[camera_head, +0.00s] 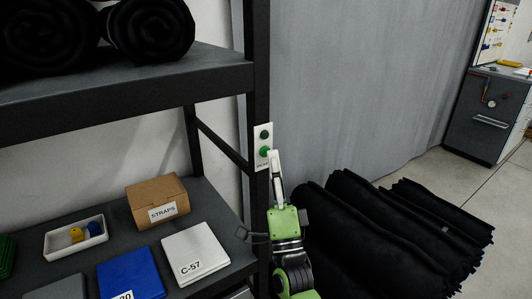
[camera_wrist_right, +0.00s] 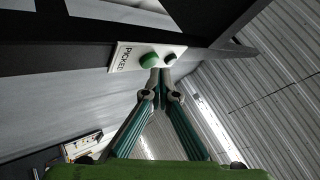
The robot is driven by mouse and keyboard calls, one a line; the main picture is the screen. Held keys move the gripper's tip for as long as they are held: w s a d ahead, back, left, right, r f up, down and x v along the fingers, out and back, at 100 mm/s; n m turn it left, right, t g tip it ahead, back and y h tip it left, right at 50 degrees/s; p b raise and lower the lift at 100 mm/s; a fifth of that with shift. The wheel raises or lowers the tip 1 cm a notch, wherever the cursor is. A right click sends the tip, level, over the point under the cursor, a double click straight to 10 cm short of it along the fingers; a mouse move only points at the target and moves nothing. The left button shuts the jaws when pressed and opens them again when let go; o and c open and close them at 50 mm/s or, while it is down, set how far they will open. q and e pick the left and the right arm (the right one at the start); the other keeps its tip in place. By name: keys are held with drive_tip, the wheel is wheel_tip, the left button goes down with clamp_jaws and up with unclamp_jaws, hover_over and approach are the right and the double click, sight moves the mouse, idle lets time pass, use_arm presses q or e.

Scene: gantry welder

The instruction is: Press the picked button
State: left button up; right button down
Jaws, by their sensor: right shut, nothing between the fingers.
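A white button panel (camera_head: 258,160) is mounted on the dark shelf post. It carries a bright green button (camera_head: 264,151) and a smaller dark green one (camera_head: 265,134) above it. In the right wrist view the panel (camera_wrist_right: 122,57) reads PICKED beside the larger green button (camera_wrist_right: 149,60), with the dark button (camera_wrist_right: 170,59) farther from the label. My right gripper (camera_head: 272,154) is shut and empty, its tips at the bright green button's lower right edge. In the wrist view its fingertips (camera_wrist_right: 161,76) are just below the two buttons. I cannot tell whether they touch. My left gripper is out of view.
The shelf (camera_head: 215,68) stands left of my right arm, with black rolls on top. Its lower board holds a STRAPS box (camera_head: 157,200), a white tray (camera_head: 52,245) and a C-57 box (camera_head: 195,254). Black rolls (camera_head: 390,240) lie on the right.

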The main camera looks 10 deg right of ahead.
idle(0.4)
drive_tip(key=shift+w+a, duration=0.15)
drive_tip(key=shift+w, duration=0.3)
drive_tip(key=shift+s, duration=0.45)
drive_tip(key=s+d+p, duration=0.2)
drive_tip(key=s, duration=0.3)
drive_tip(key=shift+s+d, duration=0.15)
drive_tip(key=shift+s, duration=0.2)
idle(0.4)
